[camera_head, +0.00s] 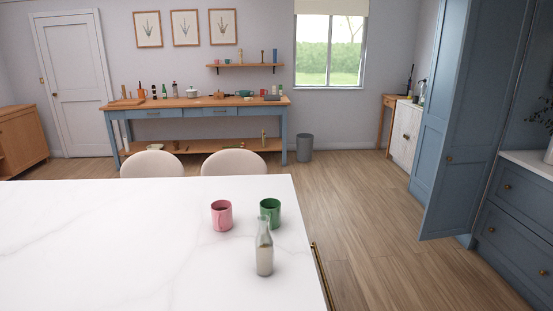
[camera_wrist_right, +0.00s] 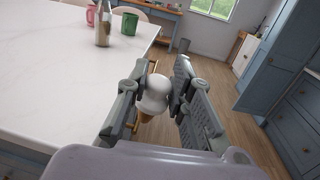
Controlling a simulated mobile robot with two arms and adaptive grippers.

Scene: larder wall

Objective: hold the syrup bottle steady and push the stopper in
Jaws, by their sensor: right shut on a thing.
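The syrup bottle (camera_head: 264,254) stands upright on the white table, near its right edge. It is clear glass with a narrow neck and pale brownish contents. It also shows in the right wrist view (camera_wrist_right: 102,32), ahead and to the left of the gripper. My right gripper (camera_wrist_right: 164,80) is shut on the stopper (camera_wrist_right: 154,96), which has a rounded white head and a tan part below. The gripper is apart from the bottle, by the table's right edge. Neither gripper shows in the head view, and my left gripper is in no frame.
A pink mug (camera_head: 222,215) and a green mug (camera_head: 270,212) stand just behind the bottle on the white table (camera_head: 110,240). A brass rail (camera_head: 321,275) runs along the table's right side. The table's left part is clear. Two chairs stand behind it.

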